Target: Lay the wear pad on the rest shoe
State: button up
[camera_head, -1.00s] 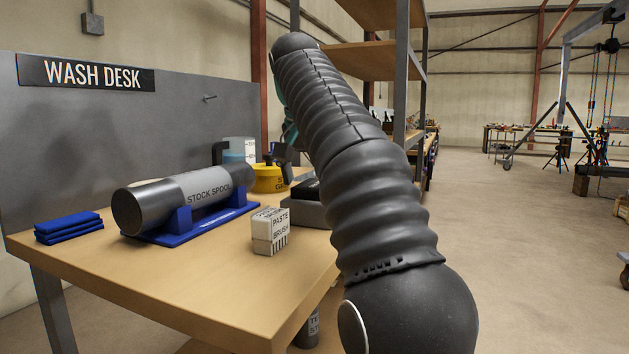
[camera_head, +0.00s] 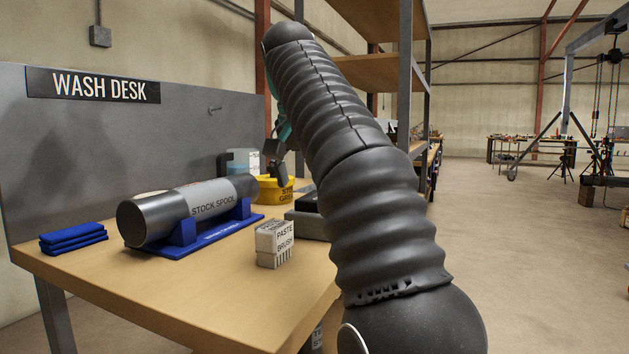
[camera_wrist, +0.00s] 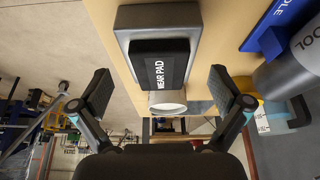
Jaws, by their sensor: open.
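The wear pad (camera_wrist: 160,62) is a black block with white lettering, lying on a grey block or tray (camera_wrist: 157,16) near the bench edge in the wrist view. In the head view the grey tray (camera_head: 308,226) shows beside my arm, partly hidden by it. My gripper (camera_wrist: 160,90) is open and empty, its two fingers spread to either side of the pad's near end and apart from it. In the head view a part of my gripper (camera_head: 277,157) shows above the bench behind the arm. I cannot make out the rest shoe.
Shelving (camera_head: 385,62) stands behind my arm. Open floor lies right.

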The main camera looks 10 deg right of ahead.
jog(key=s+a, duration=0.1)
jog(key=s, duration=0.1)
jog(key=s+a, duration=0.2)
jog(key=s, duration=0.1)
jog(key=s+a, duration=0.2)
jog(key=shift+s, duration=0.35)
